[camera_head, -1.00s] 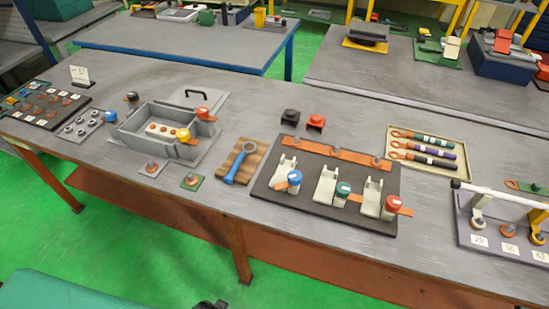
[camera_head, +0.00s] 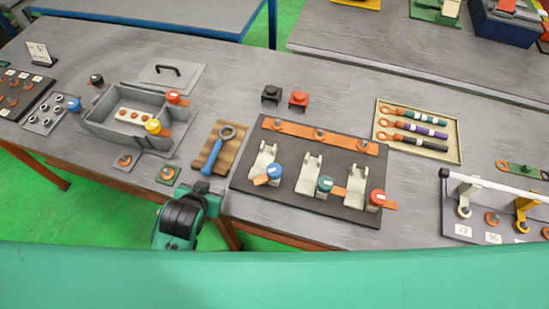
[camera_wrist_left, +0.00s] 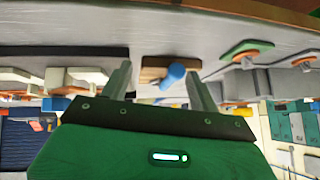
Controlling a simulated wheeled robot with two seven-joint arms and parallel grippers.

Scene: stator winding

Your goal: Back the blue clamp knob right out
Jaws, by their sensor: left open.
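A blue clamp knob (camera_head: 274,172) sits at the left clamp of the dark board (camera_head: 340,207), with a short orange strip beside it. Another blue knob (camera_head: 73,104) stands by the left end of the grey box. My left gripper (camera_head: 207,187) is low at the table's front edge, left of the board and just below the blue-handled wrench. In the left wrist view its two fingers (camera_wrist_left: 162,88) are apart with nothing held. The wrench's blue handle (camera_wrist_left: 174,75) shows beyond them. My right gripper is not in view.
Green (camera_head: 325,184) and red (camera_head: 377,197) knobs stand right of the blue one on the board. The blue wrench (camera_head: 212,157) lies on a wooden block. The grey box (camera_head: 100,132) is at left. A tray of rods (camera_head: 455,157) lies at back right.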

